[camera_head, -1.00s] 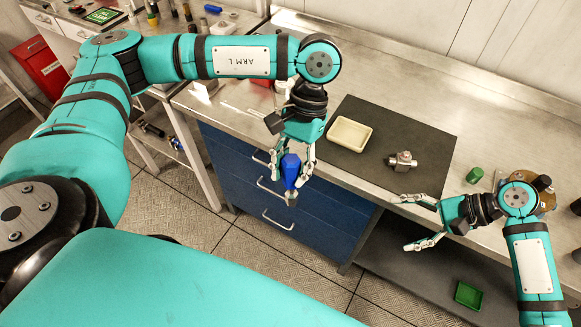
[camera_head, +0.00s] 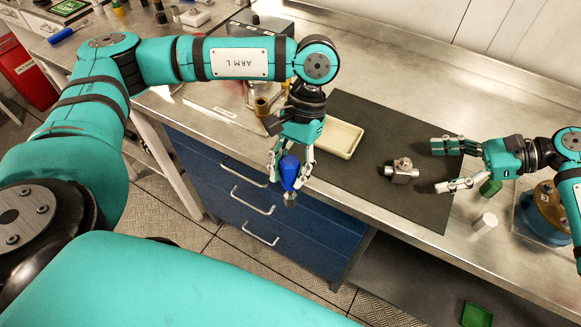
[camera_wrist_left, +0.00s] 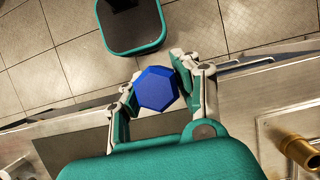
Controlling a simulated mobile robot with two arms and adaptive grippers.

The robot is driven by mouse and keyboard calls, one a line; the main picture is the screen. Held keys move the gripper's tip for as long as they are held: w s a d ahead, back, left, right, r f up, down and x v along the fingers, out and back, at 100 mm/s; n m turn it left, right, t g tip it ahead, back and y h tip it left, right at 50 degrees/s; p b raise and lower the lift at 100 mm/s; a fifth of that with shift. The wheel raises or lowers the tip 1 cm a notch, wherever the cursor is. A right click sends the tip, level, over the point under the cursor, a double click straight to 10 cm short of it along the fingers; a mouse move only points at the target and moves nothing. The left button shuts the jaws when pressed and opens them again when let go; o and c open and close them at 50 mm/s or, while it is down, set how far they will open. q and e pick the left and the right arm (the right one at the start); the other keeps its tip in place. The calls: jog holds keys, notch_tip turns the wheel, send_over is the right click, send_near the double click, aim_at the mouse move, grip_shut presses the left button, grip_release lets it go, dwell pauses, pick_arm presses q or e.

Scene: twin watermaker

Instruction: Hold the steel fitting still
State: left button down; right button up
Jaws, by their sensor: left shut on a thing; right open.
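The steel fitting (camera_head: 402,171), a small metal block with a round end and a stub on top, sits on the dark mat (camera_head: 340,173). My right gripper (camera_head: 438,166) is open just right of it, its fingers pointing left toward it. A gap shows between fingertips and fitting. My left gripper (camera_head: 289,177) is shut on a blue-handled tool (camera_head: 289,170), held with its metal tip down in front of the bench edge. In the left wrist view the tool's blue hexagonal end (camera_wrist_left: 156,88) sits between the fingers; its tip is hidden there.
A cream tray (camera_head: 343,138) lies on the mat behind my left gripper. A white cylinder (camera_head: 484,222), a green block (camera_head: 490,187) and a blue round device (camera_head: 545,212) stand at right. A brass part (camera_head: 262,106) stands at left.

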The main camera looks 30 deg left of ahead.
aim_at(411, 169)
pick_arm(q)
notch_tip(411, 169, down, 4)
jog(key=shift+w+r+b, duration=0.1)
jog(key=shift+r+b, duration=0.15)
jog(key=shift+b, duration=1)
pick_arm(e)
jog(key=x, duration=0.3)
jog(key=shift+a+f, duration=0.3)
jog(key=shift+f, duration=0.05)
pick_arm(q)
notch_tip(411, 169, up, 3)
jog(key=p, duration=0.2)
jog(key=shift+f+p, duration=0.1)
jog(key=shift+p, duration=0.25)
pick_arm(e)
jog(key=shift+s+a+f, duration=0.1)
jog(key=shift+s+a, duration=0.1)
jog(key=shift+a, duration=0.35)
jog(key=shift+s+a+f, duration=0.1)
jog(key=shift+s+a, duration=0.05)
jog(key=shift+a, duration=0.4)
jog(key=shift+s+a+f, duration=0.1)
jog(key=shift+a+f, duration=0.35)
grip_shut()
jog(key=c, duration=0.6)
grip_release()
